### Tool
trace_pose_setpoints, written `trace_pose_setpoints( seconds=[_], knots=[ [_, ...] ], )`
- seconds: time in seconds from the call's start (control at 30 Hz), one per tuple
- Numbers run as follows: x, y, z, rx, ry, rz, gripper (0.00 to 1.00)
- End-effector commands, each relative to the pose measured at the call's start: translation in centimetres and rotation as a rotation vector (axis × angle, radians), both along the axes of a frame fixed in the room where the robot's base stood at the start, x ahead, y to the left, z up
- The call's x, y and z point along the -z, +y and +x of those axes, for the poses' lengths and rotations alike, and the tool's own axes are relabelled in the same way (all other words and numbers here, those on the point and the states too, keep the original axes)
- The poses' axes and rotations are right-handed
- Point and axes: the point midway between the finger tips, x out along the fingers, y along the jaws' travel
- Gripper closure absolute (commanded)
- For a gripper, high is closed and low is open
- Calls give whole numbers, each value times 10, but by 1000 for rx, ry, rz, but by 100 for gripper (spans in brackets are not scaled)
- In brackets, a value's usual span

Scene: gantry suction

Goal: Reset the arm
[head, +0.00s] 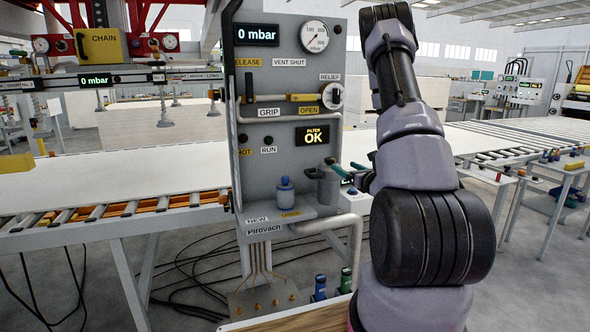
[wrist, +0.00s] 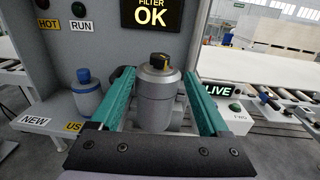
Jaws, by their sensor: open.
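My gripper (wrist: 163,95) has two teal fingers that stand open in the wrist view. Between and beyond them is a grey filter canister (wrist: 157,92) with a black top bearing a yellow mark; I cannot tell whether the fingers touch it. In the head view the same canister (head: 327,186) is at the right side of the panel shelf, and my gripper (head: 345,170) is beside it, partly hidden by my arm. My arm is raised and bent in front of the panel.
The grey control panel (head: 290,80) shows 0 mbar and FILTER OK. A blue-capped canister (head: 285,193) stands on its shelf (head: 306,218), left of the grey one. A roller conveyor with a white board (head: 120,182) is left. Blue and green bottles (head: 320,288) stand below.

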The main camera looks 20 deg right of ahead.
Motion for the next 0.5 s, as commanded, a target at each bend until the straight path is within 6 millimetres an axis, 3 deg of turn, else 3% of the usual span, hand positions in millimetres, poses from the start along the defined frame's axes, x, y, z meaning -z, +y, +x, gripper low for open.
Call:
trace_pose_setpoints(
  seconds=[0.13, 0.23, 0.37, 0.5],
  knots=[
    [-7, 8, 2, -30, -7, -2, 21],
    [-29, 36, 6, -135, -28, -11, 21],
    [-79, 105, -1, -399, -64, -67, 21],
    [-128, 184, -36, -723, -92, -203, 21]
  ],
)
